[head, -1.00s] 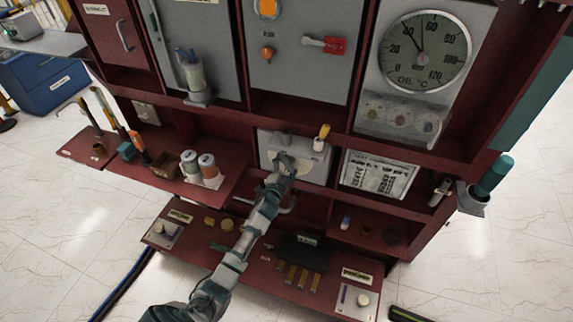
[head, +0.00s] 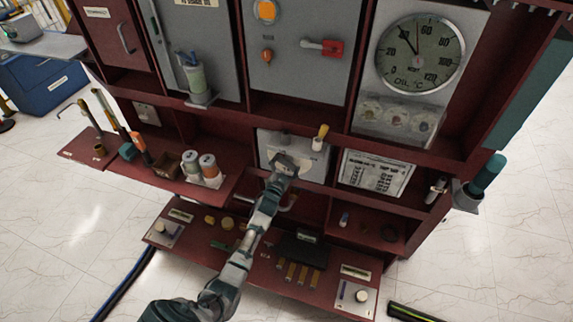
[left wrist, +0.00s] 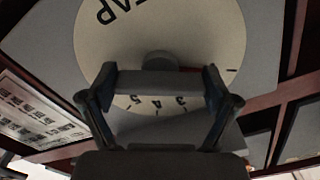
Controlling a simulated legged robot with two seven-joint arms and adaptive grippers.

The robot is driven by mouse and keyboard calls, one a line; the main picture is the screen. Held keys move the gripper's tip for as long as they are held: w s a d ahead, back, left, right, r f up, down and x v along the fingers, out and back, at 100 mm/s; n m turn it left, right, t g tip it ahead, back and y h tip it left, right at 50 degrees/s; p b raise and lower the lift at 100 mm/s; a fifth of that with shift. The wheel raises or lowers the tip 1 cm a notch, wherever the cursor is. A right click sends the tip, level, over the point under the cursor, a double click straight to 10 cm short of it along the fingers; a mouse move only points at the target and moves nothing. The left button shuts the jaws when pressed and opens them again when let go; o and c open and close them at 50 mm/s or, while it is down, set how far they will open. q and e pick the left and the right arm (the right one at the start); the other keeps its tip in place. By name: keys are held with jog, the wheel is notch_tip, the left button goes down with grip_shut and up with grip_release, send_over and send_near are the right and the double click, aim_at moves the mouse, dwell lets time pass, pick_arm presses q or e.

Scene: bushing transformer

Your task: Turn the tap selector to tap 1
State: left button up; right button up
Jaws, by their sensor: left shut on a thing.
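The tap selector is on a light grey panel (head: 312,160) in the middle of the dark red cabinet. Its round cream dial (left wrist: 205,35) fills the upper middle of the left wrist view, with "TAP" lettering at the top and the numbers 3, 4 and 5 low down. A grey handle bar (left wrist: 160,83) spans between my fingers, with a rounded grey hub (left wrist: 160,60) behind it. My left gripper (head: 285,165) is shut on this handle, and it hides much of the dial in the head view. The pointer's exact setting cannot be read. My right gripper is not in view.
A yellow-handled tool (head: 321,133) stands at the panel's upper right. A printed chart (head: 375,172) is to its right. Shelves with cans (head: 208,165) are left, and a lower shelf (head: 225,245) with small parts lies under my arm. An oil gauge (head: 420,52) is above.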

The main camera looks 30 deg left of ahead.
pick_arm(q)
jog(key=shift+s+f, duration=0.1)
jog(key=shift+f, duration=0.45)
jog(key=o, duration=0.9)
jog(key=shift+r, duration=0.1)
jog(key=shift+r, duration=0.15)
jog(key=v, duration=1.1)
jog(key=shift+s, duration=0.4)
jog(key=shift+d, duration=0.15)
